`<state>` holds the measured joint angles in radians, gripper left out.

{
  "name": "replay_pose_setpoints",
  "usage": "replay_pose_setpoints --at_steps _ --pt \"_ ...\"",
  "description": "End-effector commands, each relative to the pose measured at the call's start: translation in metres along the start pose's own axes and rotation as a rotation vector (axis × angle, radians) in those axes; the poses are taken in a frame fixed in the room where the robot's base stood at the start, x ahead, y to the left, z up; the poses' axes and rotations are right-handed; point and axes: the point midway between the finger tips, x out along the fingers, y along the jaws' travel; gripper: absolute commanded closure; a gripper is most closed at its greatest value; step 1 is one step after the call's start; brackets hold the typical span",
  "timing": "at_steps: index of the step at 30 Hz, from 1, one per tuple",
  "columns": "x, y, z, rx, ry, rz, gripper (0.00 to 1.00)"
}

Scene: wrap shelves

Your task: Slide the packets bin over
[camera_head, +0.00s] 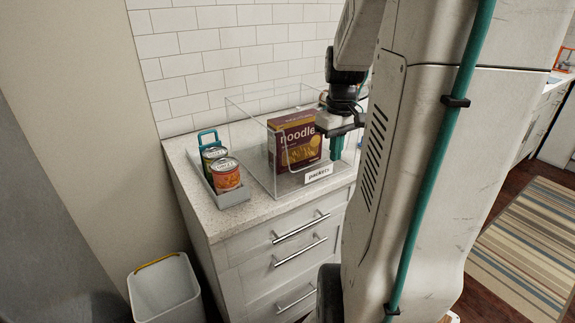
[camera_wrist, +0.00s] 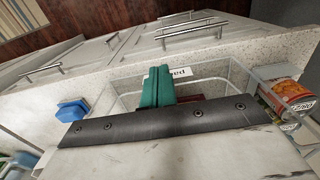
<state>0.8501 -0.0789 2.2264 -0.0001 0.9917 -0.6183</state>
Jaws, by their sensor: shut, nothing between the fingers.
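The packets bin (camera_head: 262,176) is a clear box on the speckled counter, with a white "packets" label on its front. A maroon noodle box (camera_head: 296,143) stands upright inside it. My gripper (camera_head: 337,155) has teal fingers pointing down at the bin's right end, near the front. In the wrist view, the fingers (camera_wrist: 158,70) are together with nothing between them. They partly cover the bin's label (camera_wrist: 181,72), and the clear wall (camera_wrist: 215,68) runs beside them. I cannot tell whether they touch the bin wall. The noodle box is mostly hidden there by my gripper body.
A grey tray (camera_head: 236,197) with two cans (camera_head: 226,174) and a teal handle stands just left of the bin. A blue object (camera_wrist: 72,110) lies on the bin's other side in the wrist view. Tiled wall (camera_head: 207,54) is behind; drawers and a white waste bin (camera_head: 165,290) are below.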

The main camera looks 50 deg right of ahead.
Motion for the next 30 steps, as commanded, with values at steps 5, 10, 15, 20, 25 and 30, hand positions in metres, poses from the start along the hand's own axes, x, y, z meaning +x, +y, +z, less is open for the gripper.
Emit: replay_pose_setpoints --at_steps 5,10,15,20,25,30 --pt "0.014 0.009 0.001 0.004 -0.004 -0.003 1.0" --pt "0.044 0.008 0.001 0.003 -0.006 -0.005 1.0" --pt "0.082 0.007 0.002 0.003 -0.007 -0.005 1.0" --pt "0.105 0.007 -0.007 0.001 -0.002 -0.001 1.0" --pt "0.103 0.008 -0.03 0.003 -0.002 -0.002 1.0" --pt "0.103 0.008 -0.038 0.003 -0.002 -0.002 1.0"
